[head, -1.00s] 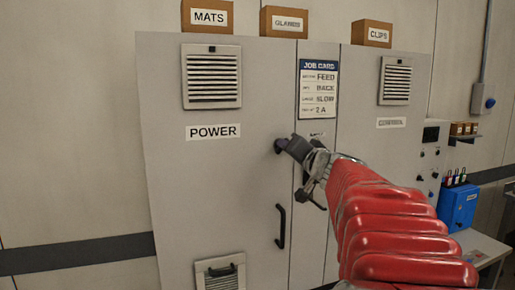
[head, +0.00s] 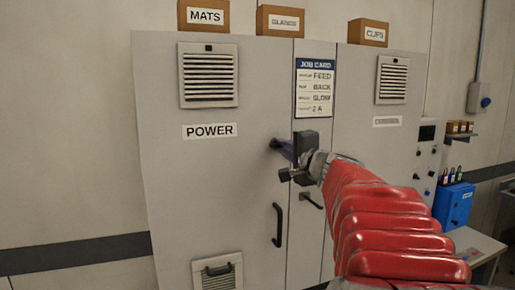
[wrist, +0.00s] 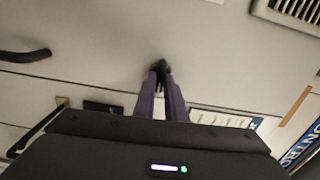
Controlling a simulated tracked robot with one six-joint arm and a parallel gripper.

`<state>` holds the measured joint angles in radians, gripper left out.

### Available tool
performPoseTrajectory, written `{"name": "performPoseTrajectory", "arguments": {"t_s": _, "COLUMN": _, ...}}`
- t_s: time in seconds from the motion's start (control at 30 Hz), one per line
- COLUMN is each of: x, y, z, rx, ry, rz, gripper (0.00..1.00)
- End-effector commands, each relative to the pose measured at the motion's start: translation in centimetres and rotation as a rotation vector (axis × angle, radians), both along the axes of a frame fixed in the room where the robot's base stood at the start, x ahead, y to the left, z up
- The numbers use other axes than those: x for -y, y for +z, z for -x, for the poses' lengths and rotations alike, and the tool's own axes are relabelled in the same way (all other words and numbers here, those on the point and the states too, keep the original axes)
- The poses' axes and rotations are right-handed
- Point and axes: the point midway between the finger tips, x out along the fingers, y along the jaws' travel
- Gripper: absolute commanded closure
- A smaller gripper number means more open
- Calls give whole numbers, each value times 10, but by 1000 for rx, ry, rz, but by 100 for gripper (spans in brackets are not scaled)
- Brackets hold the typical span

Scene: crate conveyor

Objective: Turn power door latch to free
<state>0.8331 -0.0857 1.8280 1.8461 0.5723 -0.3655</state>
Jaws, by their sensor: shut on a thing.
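The power door (head: 200,185) is the tall grey cabinet door with the POWER label (head: 210,131). Its small dark latch (head: 275,143) sits near the door's right edge, below and right of the label. My gripper (head: 282,149) comes from the right with its purple fingers shut on the latch. In the wrist view my gripper (wrist: 160,78) has its fingers close together around the dark latch (wrist: 158,66). The fingers cover most of the latch, so its exact angle is hard to tell. The door looks closed.
A black door handle (head: 279,225) stands below the latch. The narrow middle panel has a job card (head: 314,85) and a small handle (head: 311,200) close to my wrist. The control door (head: 370,125) is to the right. Boxes (head: 204,15) stand on top.

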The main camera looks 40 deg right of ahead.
Motion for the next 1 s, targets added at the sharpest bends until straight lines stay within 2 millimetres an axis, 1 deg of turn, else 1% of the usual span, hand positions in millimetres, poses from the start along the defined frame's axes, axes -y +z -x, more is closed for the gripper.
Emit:
{"name": "performPoseTrajectory", "arguments": {"t_s": 0.03, "x": 3, "y": -3, "z": 1, "rx": -1, "ry": -6, "rz": -15, "gripper": 100}}
{"name": "performPoseTrajectory", "arguments": {"t_s": 0.2, "x": 3, "y": -4, "z": 1, "rx": 6, "ry": -7, "rz": -41, "gripper": 100}}
{"name": "performPoseTrajectory", "arguments": {"t_s": 0.57, "x": 4, "y": -4, "z": 1, "rx": 6, "ry": -8, "rz": -45, "gripper": 100}}
{"name": "performPoseTrajectory", "arguments": {"t_s": 0.6, "x": 4, "y": -4, "z": 1, "rx": 6, "ry": -9, "rz": -45, "gripper": 86}}
{"name": "performPoseTrajectory", "arguments": {"t_s": 0.8, "x": 3, "y": -3, "z": 1, "rx": 8, "ry": -6, "rz": -43, "gripper": 72}}
{"name": "performPoseTrajectory", "arguments": {"t_s": 0.83, "x": 2, "y": -3, "z": 1, "rx": 8, "ry": -5, "rz": -42, "gripper": 70}}
{"name": "performPoseTrajectory", "arguments": {"t_s": 1.0, "x": 2, "y": -2, "z": 1, "rx": 9, "ry": -4, "rz": -42, "gripper": 70}}
